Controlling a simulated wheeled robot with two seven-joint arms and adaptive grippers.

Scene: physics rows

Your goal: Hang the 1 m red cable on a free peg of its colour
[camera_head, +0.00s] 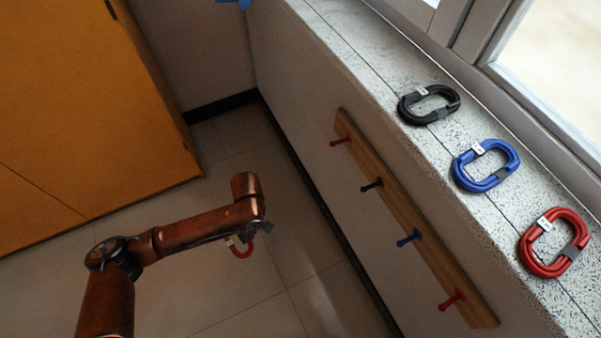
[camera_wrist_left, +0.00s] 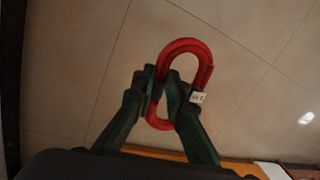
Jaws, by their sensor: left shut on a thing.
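My left gripper (camera_head: 261,229) is shut on a red cable coil (camera_head: 241,249), which hangs below it over the floor. In the left wrist view the fingers (camera_wrist_left: 163,92) pinch one side of the red coil (camera_wrist_left: 191,44); its white tag is too small to read surely. A wooden peg board (camera_head: 392,207) on the wall at the right carries a red peg (camera_head: 339,142) at the far end and another red peg (camera_head: 452,300) at the near end. Both red pegs are bare. The gripper is left of the board, apart from it. My right gripper is not in view.
A black peg (camera_head: 371,184) and a blue peg (camera_head: 409,238), both bare, sit between the red ones. A black coil (camera_head: 404,112), a blue coil (camera_head: 510,154) and another red coil (camera_head: 528,256) lie on the speckled sill (camera_head: 345,30). An orange cabinet (camera_head: 90,110) stands left. Floor between is clear.

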